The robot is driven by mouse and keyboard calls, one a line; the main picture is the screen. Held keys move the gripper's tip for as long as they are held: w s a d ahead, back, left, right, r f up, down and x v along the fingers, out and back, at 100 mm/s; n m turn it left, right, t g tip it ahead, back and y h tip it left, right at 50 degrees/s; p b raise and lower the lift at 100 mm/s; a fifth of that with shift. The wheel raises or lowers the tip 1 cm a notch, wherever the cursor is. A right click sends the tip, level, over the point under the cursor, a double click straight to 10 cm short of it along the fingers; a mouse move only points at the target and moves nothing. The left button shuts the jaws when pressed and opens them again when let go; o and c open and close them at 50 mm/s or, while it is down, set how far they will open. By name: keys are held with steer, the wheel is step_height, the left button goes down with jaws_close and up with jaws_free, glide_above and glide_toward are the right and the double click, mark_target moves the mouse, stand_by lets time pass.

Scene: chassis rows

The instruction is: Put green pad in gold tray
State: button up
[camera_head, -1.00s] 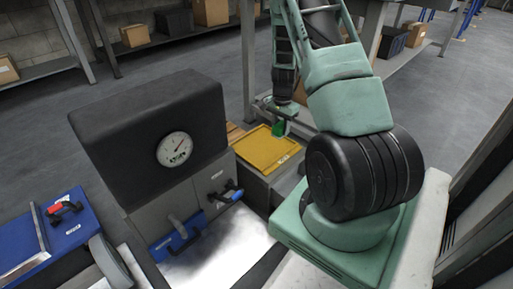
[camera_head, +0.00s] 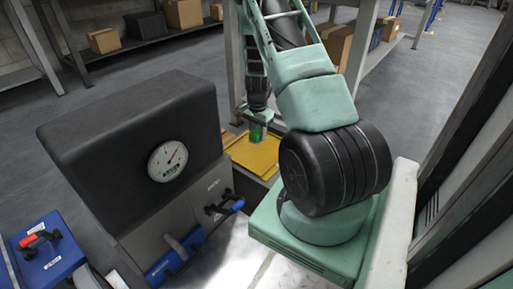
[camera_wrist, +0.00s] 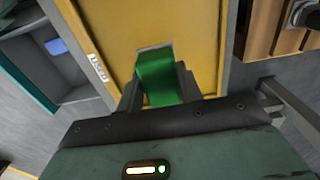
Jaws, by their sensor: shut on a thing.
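The green pad (camera_head: 256,133) is held by my gripper (camera_head: 258,124) over the gold tray (camera_head: 262,159) in the head view. In the wrist view the green pad (camera_wrist: 160,78) is between the two dark fingers of my gripper (camera_wrist: 158,88), with the gold tray (camera_wrist: 205,32) behind it. A white label sits on the tray's left rim there. My gripper is shut on the pad. I cannot tell whether the pad touches the tray floor.
A dark machine with a round gauge (camera_head: 167,161) stands left of the tray. A wooden slatted piece (camera_wrist: 278,28) lies right of the tray in the wrist view. A blue case (camera_head: 48,250) is at lower left.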

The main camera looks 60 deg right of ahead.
mark_target(257, 149)
steer(key=shift+f+b, duration=1.15)
steer(key=shift+f, duration=1.2)
steer(key=shift+f, duration=0.2)
steer(key=o, duration=1)
steer(key=shift+c, duration=0.2)
steer(key=shift+r, duration=0.1)
step_height(257, 149, up, 12)
steer(key=p, duration=0.7)
steer(key=shift+r+p, duration=0.1)
steer(key=shift+p, duration=0.2)
